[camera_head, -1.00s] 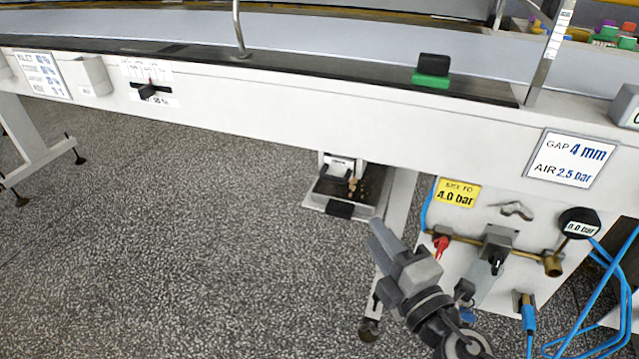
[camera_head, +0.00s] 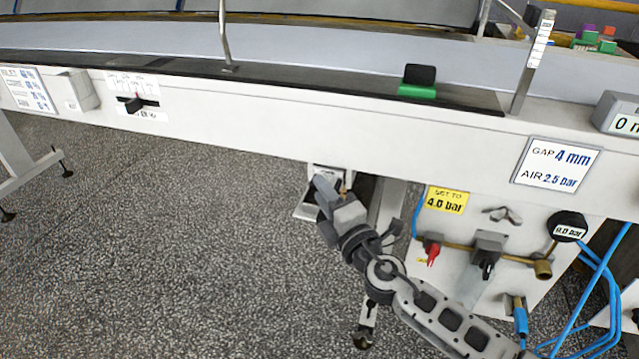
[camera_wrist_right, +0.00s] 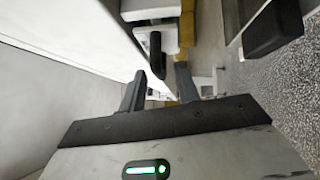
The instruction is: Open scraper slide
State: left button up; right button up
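A white block under the conveyor's side panel carries a black bar handle (camera_wrist_right: 157,55), seen in the right wrist view. I take this to be the scraper slide, but no label confirms it. In the head view only part of the white block (camera_head: 328,168) shows behind my gripper. My right gripper (camera_head: 322,187) is below the panel; it also shows in the right wrist view (camera_wrist_right: 160,88). Its fingers are apart and empty, and the handle appears ahead, between their directions. Contact is not visible. My left gripper is out of view.
A grey tray (camera_head: 304,211) sits under the conveyor; its black grip (camera_wrist_right: 275,28) shows right of my fingers. A support leg and an air panel (camera_head: 455,275) with valves and blue hoses stand to the right. The speckled floor at left is open.

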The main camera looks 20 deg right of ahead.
jog(key=shift+x, duration=1)
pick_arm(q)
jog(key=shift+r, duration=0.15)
